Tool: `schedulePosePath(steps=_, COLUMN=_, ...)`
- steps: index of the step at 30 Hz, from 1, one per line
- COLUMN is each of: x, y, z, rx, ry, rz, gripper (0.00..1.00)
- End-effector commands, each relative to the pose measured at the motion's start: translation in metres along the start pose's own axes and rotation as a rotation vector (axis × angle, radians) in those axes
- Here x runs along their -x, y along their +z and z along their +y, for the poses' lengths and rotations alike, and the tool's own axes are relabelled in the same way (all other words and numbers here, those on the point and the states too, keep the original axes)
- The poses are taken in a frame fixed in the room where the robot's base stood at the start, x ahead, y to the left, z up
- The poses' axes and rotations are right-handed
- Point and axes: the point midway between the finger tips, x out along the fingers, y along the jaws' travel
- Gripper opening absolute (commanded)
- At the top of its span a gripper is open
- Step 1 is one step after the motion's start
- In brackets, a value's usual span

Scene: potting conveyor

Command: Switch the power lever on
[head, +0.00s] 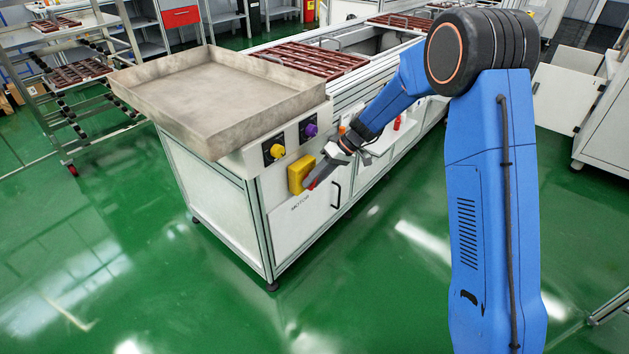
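The power lever's yellow box (299,173) is on the front panel of the white conveyor cabinet, above the printed word MOTOR. A small red part, seemingly the lever (312,184), shows at the box's lower right. My gripper (317,177) is right at this red part, reaching in from the upper right with its dark fingers pointing down and left. The fingers cover part of the lever, so its position is unclear. I cannot tell whether they touch it, or whether they are open or shut.
A yellow knob (277,151) and a purple knob (311,130) sit on the panel above the box. An empty metal tray (215,128) overhangs at left. A black door handle (336,193) is just below right. The green floor (370,290) in front is clear.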

Motion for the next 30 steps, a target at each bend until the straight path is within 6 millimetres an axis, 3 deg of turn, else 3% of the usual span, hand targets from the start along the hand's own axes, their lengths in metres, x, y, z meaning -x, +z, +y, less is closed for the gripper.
schedulePosePath(steps=5, x=0.002, y=0.000, z=0.000, rx=0.000, ry=0.000, rz=0.000, gripper=0.33)
schedulePosePath(steps=10, x=0.019, y=0.000, z=0.000, rx=0.001, ry=0.002, rz=0.001, gripper=0.33)
schedulePosePath(steps=30, x=0.147, y=0.000, z=0.001, rx=0.001, ry=0.002, rz=0.002, gripper=0.33)
